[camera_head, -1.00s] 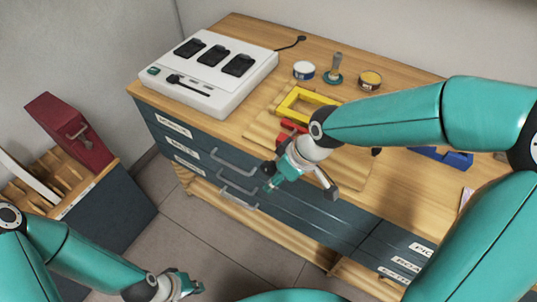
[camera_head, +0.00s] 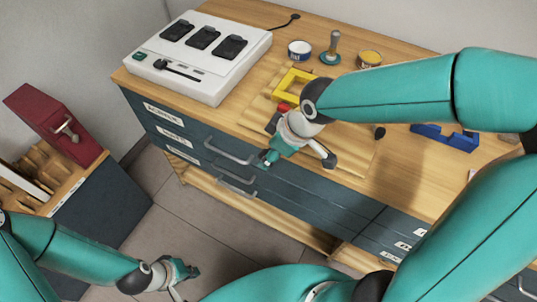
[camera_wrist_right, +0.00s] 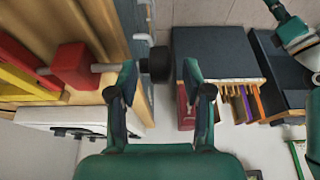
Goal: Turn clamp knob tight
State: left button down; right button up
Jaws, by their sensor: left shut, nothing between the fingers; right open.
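A red clamp block (camera_wrist_right: 72,65) with a light rod and a black knob (camera_wrist_right: 156,62) shows in the right wrist view. The red part also shows in the head view (camera_head: 283,107), by a yellow frame (camera_head: 293,86) at the bench's front edge. My right gripper (camera_wrist_right: 159,82) is open, and the knob appears between its fingertips, slightly ahead of them. I cannot tell if they touch. In the head view my right gripper (camera_head: 268,142) is at the bench front and my arm hides part of the clamp. My left gripper (camera_head: 189,271) is shut and empty, low above the floor.
A white charger box (camera_head: 200,58), two tins (camera_head: 299,50) (camera_head: 369,58), a stand with a handle (camera_head: 331,50) and a blue holder (camera_head: 445,137) are on the bench. Drawer handles (camera_head: 228,153) jut below. A red case (camera_head: 58,124) stands on a cabinet at left.

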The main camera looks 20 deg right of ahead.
jog(key=shift+x, duration=1.2)
jog(key=shift+d, duration=0.1)
grip_shut()
jog(key=shift+f, duration=0.1)
